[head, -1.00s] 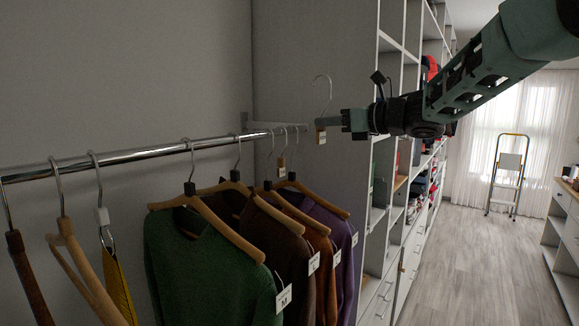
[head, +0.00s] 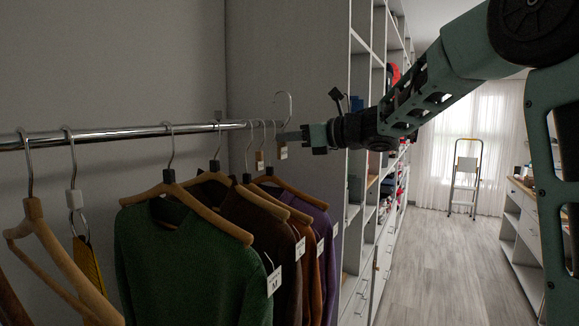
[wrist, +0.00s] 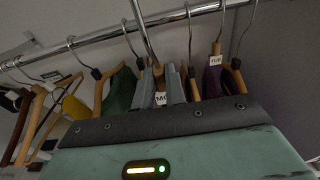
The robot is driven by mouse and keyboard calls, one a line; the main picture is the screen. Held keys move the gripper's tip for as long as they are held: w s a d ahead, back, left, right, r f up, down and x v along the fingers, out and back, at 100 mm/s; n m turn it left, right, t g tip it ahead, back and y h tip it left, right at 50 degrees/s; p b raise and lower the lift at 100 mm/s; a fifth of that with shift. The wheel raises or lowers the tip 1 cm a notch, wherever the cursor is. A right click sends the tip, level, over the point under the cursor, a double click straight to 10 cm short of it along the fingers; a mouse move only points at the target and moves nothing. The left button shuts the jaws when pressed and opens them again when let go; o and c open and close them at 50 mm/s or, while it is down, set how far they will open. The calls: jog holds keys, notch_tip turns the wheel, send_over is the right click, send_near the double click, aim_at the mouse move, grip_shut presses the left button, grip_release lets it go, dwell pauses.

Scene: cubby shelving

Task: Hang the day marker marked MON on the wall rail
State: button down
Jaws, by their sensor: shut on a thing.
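The MON day marker is a small wooden block with a white label and a tall metal hook. My gripper (head: 290,138) is shut on it. In the head view the marker's block (head: 282,151) shows below the fingers and its open-topped hook (head: 290,106) rises above them. In the wrist view its label (wrist: 160,98), partly hidden, reads "MO" between the fingers (wrist: 166,84). The wall rail (head: 110,134) is a chrome bar. The hook stands close to its far end, with its top above bar level; I cannot tell if they touch.
A TUE marker (wrist: 217,61) hangs on the rail among the hangers. A green sweater (head: 190,262), brown garments and a purple one (head: 318,240) hang close below my gripper. White cubby shelving (head: 357,190) stands to the right.

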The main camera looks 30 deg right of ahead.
aim_at(284, 151)
notch_tip(284, 151, down, 3)
jog(key=shift+f+b, duration=0.2)
jog(key=shift+b, duration=0.95)
jog(key=shift+s+f+b, duration=0.1)
jog(key=shift+b, duration=0.6)
jog(key=shift+w+a, duration=0.1)
jog(key=shift+w, duration=0.15)
jog(key=b+x, duration=0.3)
jog(key=x, duration=1.2)
jog(key=shift+w+a+f, duration=0.2)
jog(key=shift+f, duration=0.25)
